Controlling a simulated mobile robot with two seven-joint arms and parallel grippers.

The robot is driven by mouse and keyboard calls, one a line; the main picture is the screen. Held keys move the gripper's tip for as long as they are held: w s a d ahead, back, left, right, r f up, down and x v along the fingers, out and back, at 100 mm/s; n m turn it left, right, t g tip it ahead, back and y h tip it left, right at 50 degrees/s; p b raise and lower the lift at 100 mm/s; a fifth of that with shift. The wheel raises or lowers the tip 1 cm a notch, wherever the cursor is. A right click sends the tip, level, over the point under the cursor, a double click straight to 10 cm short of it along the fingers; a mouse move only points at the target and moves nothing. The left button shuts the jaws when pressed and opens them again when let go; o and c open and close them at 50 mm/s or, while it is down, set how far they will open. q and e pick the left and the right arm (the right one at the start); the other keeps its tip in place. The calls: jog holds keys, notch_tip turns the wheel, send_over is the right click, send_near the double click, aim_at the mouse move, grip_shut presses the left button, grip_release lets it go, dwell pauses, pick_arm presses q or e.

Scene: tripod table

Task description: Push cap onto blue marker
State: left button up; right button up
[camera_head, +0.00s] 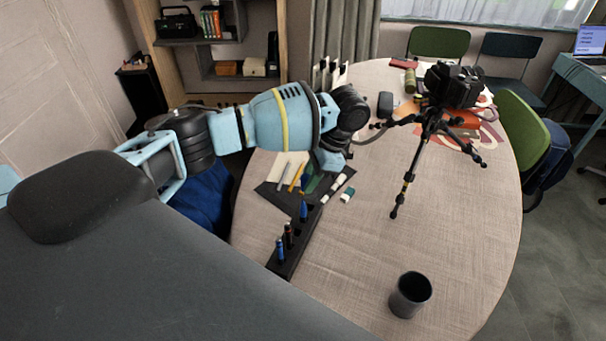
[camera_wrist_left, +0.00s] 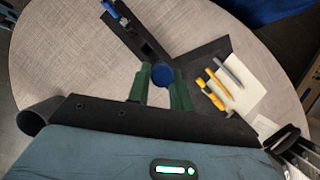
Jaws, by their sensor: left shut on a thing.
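My left gripper (camera_wrist_left: 161,88) reaches over the table from the left, with its green fingers pointing down; it also shows in the head view (camera_head: 311,184). In the left wrist view its fingers are shut on a round blue cap (camera_wrist_left: 162,75), seen end-on. A blue marker or its cap (camera_head: 303,211) shows upright at the black rack (camera_head: 286,268), just below the fingers in the head view. The cap hides what is under it, so I cannot tell how far it sits on the marker. My right gripper is out of view.
A dark marker with red (camera_head: 289,235) and another blue marker (camera_head: 280,251) stand in the rack. A white-and-teal block (camera_head: 347,195) lies nearby. A black tripod (camera_head: 428,140) and dark cup (camera_head: 410,294) stand right; table between is clear.

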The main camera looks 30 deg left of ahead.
pick_arm(q)
jog(key=shift+w+a+m, duration=0.3)
jog(key=shift+a+m, duration=0.2)
jog(key=shift+a, duration=0.05)
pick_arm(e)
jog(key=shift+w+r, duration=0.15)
pick_arm(q)
jog(key=shift+f, duration=0.2)
